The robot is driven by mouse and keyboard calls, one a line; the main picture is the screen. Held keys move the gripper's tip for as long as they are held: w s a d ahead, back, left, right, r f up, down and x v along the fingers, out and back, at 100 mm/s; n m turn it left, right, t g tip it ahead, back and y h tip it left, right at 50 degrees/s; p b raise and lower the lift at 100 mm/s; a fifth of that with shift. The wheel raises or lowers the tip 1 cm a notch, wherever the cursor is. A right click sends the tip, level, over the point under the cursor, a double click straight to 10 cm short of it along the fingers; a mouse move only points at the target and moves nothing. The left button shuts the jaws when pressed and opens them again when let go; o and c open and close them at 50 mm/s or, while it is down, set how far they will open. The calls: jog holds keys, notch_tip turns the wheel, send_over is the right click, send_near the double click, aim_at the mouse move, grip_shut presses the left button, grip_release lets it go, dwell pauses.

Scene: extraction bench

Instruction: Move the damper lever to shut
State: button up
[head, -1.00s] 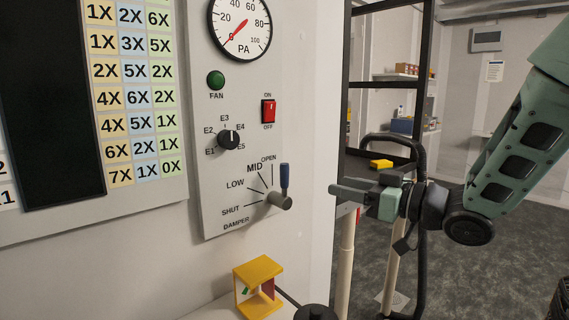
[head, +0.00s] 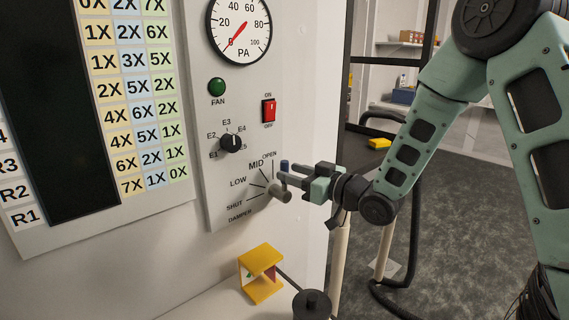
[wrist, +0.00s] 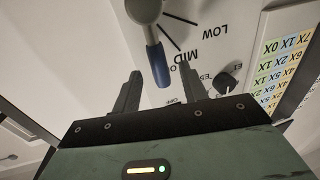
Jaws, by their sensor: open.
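The damper lever has a grey hub (head: 279,190) low on the grey control panel. Its blue handle (head: 284,165) points up, beside the OPEN label. SHUT is marked at the lower left of the hub. My gripper (head: 286,173) is at the lever from the right, its fingers partly covering the handle. In the wrist view the blue handle (wrist: 158,66) shows between the two open fingers, with a gap on each side, and the grey hub (wrist: 145,9) is beyond them. I cannot tell whether a finger touches it.
The panel carries a pressure gauge (head: 239,27) with its needle near 0, a green FAN button (head: 217,87), a red switch (head: 268,110) and a black selector knob (head: 231,143). A yellow holder (head: 261,272) and a black round object (head: 312,304) are below. A dark frame stands to the right.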

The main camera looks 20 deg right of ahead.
aim_at(284, 170)
jog(key=shift+p+x, duration=0.35)
jog(key=shift+x, duration=1.25)
grip_shut()
